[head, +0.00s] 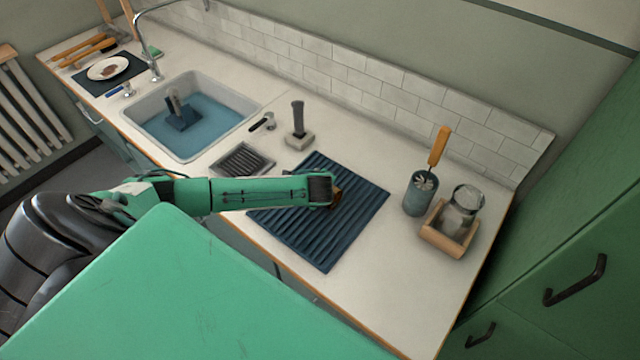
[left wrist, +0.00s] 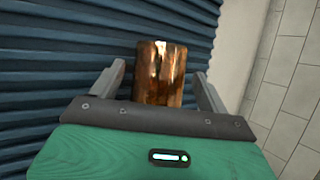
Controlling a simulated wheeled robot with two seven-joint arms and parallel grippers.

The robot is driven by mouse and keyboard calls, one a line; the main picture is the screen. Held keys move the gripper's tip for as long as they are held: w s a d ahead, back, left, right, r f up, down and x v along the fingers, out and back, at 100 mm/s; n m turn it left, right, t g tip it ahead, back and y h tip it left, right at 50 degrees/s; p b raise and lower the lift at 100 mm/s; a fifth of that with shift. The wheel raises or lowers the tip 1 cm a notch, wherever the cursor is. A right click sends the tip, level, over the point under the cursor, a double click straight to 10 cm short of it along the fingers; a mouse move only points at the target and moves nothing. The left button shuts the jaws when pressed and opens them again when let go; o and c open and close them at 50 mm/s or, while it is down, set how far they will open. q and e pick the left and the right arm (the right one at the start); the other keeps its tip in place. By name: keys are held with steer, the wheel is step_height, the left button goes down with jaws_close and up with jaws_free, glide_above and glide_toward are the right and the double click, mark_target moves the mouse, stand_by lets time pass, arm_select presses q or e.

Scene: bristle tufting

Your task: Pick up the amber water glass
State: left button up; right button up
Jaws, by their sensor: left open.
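The amber water glass (left wrist: 160,74) stands on the dark blue ribbed mat in the left wrist view, between the two open fingers of my left gripper (left wrist: 161,82). Small gaps show on both sides of the glass. In the head view only a small amber part of the glass (head: 337,194) shows past the end of my left gripper (head: 328,190); the rest is hidden behind it. My right gripper is not in view.
The blue ribbed mat (head: 318,247) lies on the white counter. A grey tray (head: 242,160) and an upright-handled brush (head: 298,128) are left of it. A blue-grey holder (head: 418,194) and a wooden box with a jar (head: 448,243) stand right. The sink (head: 148,110) holds water.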

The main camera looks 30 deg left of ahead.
arm_select(q)
steer(key=shift+f, duration=0.1)
steer(key=c, duration=1.1)
steer(key=shift+c, duration=1.1)
